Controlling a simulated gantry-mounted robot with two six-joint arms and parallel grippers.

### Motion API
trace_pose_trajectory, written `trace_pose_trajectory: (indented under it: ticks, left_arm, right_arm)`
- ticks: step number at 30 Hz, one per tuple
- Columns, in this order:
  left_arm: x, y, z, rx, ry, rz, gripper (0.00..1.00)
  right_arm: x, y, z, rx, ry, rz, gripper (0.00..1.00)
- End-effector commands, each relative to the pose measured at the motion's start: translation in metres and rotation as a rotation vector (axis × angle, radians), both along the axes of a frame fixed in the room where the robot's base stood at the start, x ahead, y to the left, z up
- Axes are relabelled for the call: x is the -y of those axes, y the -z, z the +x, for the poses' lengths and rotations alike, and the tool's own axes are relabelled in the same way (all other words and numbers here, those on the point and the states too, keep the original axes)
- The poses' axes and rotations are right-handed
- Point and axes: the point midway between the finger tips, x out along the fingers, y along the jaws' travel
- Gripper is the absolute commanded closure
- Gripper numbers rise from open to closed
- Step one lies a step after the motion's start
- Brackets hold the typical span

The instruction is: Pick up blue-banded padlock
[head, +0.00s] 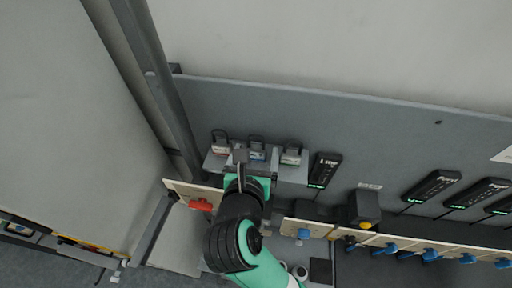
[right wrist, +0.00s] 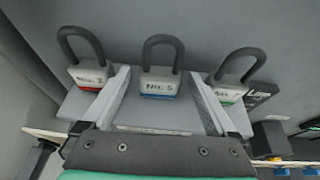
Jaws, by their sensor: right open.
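My right gripper (head: 256,157) is open. In the right wrist view its two fingers (right wrist: 159,78) reach forward on either side of the blue-banded padlock, with a gap visible on each side. My left gripper is not in view.
A black labelled device (head: 323,170) hangs just right of the shelf. A red switch handle (head: 201,204) is at lower left. A dark box with a yellow button (head: 365,210) and several blue knobs (head: 429,254) line the panel to the right. A grey back panel (head: 400,135) rises behind.

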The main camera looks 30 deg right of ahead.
Motion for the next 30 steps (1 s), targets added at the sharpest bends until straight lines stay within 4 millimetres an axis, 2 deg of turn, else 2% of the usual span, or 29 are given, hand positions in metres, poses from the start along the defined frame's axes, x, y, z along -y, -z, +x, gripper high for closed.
trace_pose_trajectory:
  ticks: [4, 10, 11, 25, 26, 30]
  left_arm:
    - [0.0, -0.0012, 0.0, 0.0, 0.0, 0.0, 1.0]
    - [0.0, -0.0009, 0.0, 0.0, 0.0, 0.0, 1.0]
    - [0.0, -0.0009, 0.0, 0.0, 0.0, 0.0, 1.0]
    - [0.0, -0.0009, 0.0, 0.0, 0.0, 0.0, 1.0]
    - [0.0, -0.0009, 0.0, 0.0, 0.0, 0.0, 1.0]
    - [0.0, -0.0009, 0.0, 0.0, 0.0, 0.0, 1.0]
  right_arm:
    - [0.0085, 0.0067, 0.0123, -0.002, 0.001, -0.001, 0.07]
    - [0.0086, 0.0072, 0.0132, 0.0, -0.001, 0.0, 0.07]
    - [0.0086, 0.0072, 0.0132, 0.0, -0.001, 0.0, 0.11]
    - [0.0084, 0.0069, 0.0129, 0.0, -0.001, 0.0, 0.96]
    - [0.0084, 0.0069, 0.0129, 0.0, -0.001, 0.0, 1.0]
    - [0.0084, 0.0065, 0.0129, 0.001, -0.001, 0.0, 1.0]
